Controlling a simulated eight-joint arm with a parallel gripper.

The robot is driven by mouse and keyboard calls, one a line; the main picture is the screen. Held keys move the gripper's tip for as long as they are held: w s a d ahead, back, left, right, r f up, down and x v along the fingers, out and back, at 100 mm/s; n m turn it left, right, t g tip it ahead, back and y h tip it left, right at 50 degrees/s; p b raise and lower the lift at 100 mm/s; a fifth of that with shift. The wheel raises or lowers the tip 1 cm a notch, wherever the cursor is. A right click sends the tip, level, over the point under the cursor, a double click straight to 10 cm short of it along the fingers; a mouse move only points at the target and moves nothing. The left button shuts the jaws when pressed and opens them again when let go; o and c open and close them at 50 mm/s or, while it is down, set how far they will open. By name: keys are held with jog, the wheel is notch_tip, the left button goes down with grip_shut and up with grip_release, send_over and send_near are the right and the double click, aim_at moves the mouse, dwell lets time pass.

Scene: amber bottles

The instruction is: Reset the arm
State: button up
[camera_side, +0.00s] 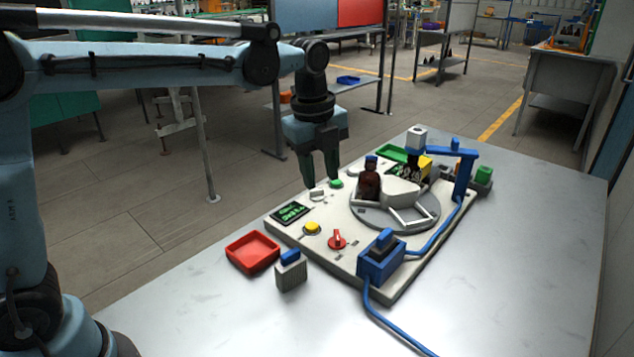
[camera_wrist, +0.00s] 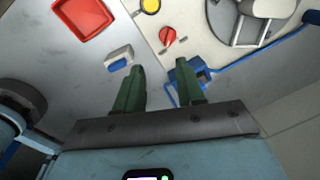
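My gripper (camera_side: 320,178) is empty and hangs pointing down near the far left edge of the pale board, by a green button (camera_side: 336,184). In the wrist view its two green fingers (camera_wrist: 158,68) stand apart with nothing between them, so it is open. The arm reaches in from the left. An amber bottle (camera_side: 369,182) with a blue cap stands upright on the grey turntable (camera_side: 418,224). A dark shape that may be another bottle shows behind it, partly hidden.
The board (camera_side: 335,265) carries a yellow button (camera_side: 312,228), a red knob (camera_side: 337,241), a blue box (camera_side: 381,262) with a cable, and a blue post (camera_side: 463,178). A red tray (camera_side: 252,252) and grey block (camera_side: 291,274) lie beside it. The table's front right is mostly clear.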

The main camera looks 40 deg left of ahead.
jog(key=s+a+f+n+t, duration=0.2)
jog(key=s+n, duration=0.5)
jog(key=n, duration=0.4)
jog(key=s+a+f+n+t, duration=0.2)
jog(key=s+a+n+t, duration=0.1)
jog(key=s+n, duration=0.5)
jog(key=n, duration=0.2)
jog(key=shift+a+f+n+t, duration=0.25)
jog(key=shift+a+n+t, duration=0.05)
jog(key=shift+n+t, duration=0.1)
